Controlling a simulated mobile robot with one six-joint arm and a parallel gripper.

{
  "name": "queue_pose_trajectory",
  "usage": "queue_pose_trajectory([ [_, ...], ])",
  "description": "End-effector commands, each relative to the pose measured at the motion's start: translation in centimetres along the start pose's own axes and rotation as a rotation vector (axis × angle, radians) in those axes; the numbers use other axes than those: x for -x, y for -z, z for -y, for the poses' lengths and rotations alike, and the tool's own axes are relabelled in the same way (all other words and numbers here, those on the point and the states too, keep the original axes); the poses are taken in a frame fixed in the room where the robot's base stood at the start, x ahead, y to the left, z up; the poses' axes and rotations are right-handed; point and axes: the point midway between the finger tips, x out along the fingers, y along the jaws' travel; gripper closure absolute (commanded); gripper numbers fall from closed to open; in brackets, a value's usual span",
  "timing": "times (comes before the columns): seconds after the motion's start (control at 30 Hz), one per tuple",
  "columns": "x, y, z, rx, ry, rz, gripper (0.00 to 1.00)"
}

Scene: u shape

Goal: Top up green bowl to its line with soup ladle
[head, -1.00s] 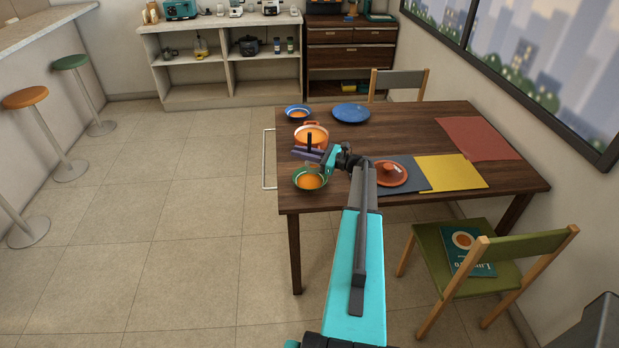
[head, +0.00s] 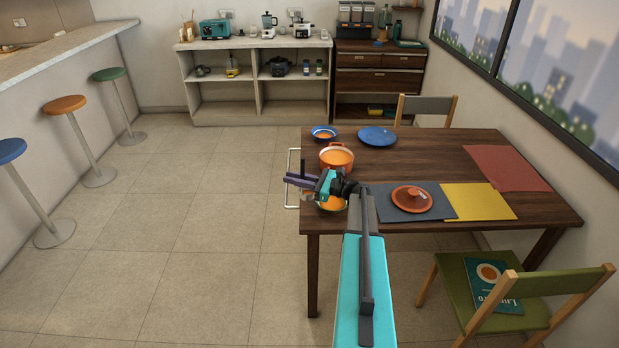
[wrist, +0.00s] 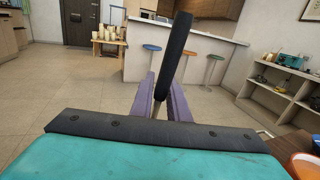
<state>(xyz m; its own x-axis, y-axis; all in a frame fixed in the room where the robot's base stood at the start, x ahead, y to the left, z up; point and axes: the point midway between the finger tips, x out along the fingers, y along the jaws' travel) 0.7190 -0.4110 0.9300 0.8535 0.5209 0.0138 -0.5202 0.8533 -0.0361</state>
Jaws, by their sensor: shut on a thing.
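In the wrist view, a long black handle (wrist: 175,55), which I take to be the soup ladle, stands tilted between my gripper's purple fingers (wrist: 164,98). My gripper (head: 302,181) is shut on it in the head view, near the table's left edge, just left of the green bowl. The ladle's scoop is not clear in either view.
A blue bowl (head: 324,129) and blue plate (head: 377,136) lie at the back of the table (head: 435,157).

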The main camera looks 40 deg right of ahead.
Motion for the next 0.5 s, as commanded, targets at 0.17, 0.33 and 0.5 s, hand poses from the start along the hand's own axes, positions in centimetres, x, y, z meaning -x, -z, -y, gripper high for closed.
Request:
queue_pose_trajectory([
  [0.17,-3.0,-0.7,-3.7,0.001,-0.042,0.003,1.0],
  [0.33,-5.5,-1.2,-7.0,0.001,-0.08,0.004,1.0],
  [0.5,-7.8,-1.8,-10.4,0.0,-0.119,0.005,1.0],
])
